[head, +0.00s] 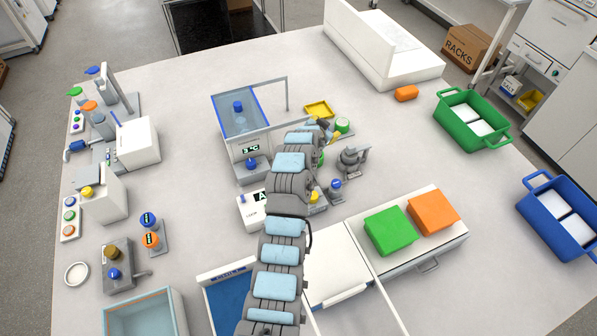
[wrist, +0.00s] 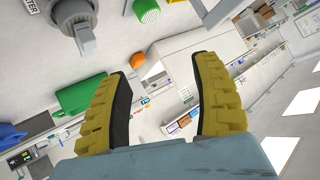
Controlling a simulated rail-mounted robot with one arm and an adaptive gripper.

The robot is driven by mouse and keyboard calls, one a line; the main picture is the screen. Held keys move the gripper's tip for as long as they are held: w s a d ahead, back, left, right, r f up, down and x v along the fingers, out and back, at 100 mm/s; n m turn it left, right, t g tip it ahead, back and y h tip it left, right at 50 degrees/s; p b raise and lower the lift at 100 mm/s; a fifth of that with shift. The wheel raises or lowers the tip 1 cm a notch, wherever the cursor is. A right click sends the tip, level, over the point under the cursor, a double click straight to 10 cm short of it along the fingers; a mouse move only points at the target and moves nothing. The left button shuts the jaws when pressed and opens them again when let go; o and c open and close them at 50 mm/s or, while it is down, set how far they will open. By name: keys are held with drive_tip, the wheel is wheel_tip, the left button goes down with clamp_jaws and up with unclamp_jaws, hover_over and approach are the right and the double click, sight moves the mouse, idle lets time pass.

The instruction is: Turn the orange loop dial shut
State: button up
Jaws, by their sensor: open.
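An orange-topped dial (head: 151,240) with a small dark display stands on the left part of the bench, just in front of a similar blue-topped dial (head: 148,219). I cannot read a loop label on either. My gripper (head: 326,124) is near the middle of the bench, well to the right of the orange dial and partly hidden by my arm. In the wrist view my gripper (wrist: 165,65) has its yellow fingers spread with nothing between them. No orange dial is seen in the wrist view.
A grey knob (wrist: 82,28) and a green ribbed cap (wrist: 146,10) show near my gripper. A water bath (head: 240,118), yellow tray (head: 319,109) and grey stand (head: 353,160) are close by. Green (head: 443,127) and blue (head: 535,207) crates stand at right.

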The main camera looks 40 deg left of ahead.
drive_tip(key=s+a+m+g+h+b, duration=0.1)
drive_tip(key=s+a+g+h+b, duration=0.15)
drive_tip(key=s, duration=0.45)
drive_tip(key=s+a+m+g+h+b, duration=0.2)
drive_tip(key=s+g+h, duration=0.15)
drive_tip(key=s, duration=0.35)
drive_tip(key=shift+g+y, duration=0.3)
drive_tip(key=shift+y, duration=0.2)
drive_tip(key=x, duration=1)
drive_tip(key=shift+w+a+f+p, duration=0.1)
drive_tip(key=shift+f+p, duration=0.15)
drive_tip(key=shift+p, duration=0.05)
drive_tip(key=shift+x, duration=1.15)
drive_tip(key=shift+b+x, duration=0.55)
drive_tip(key=shift+x, duration=0.75)
drive_tip(key=shift+w+f, duration=0.1)
drive_tip(key=shift+f, duration=0.05)
clamp_jaws()
